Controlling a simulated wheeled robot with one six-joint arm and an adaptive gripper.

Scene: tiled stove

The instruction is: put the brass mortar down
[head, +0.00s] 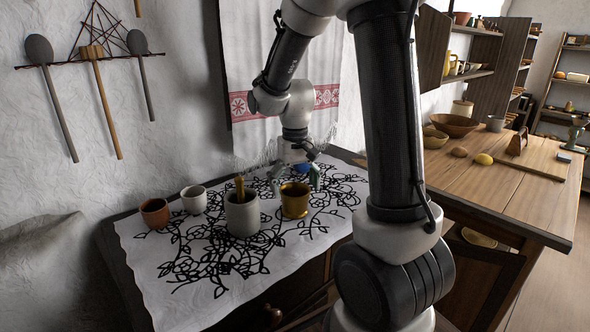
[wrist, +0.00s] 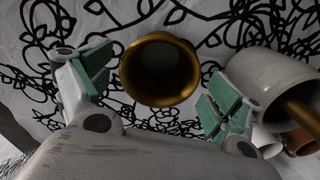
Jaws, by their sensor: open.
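The brass mortar (head: 295,200) stands upright on the white cloth with black floral pattern (head: 200,280) on the low cabinet. In the wrist view the mortar (wrist: 160,92) shows from above, its inside dark and seemingly empty. My gripper (head: 295,181) is just behind and above the mortar in the head view. In the wrist view my gripper (wrist: 152,100) is open, with one green-padded finger on each side of the mortar and gaps between the pads and its wall.
A grey crock (head: 242,215) with a wooden handle in it stands close left of the mortar. A white cup (head: 194,200) and a terracotta cup (head: 154,213) stand farther left. The front of the cloth is clear. A wooden table (head: 500,190) is at right.

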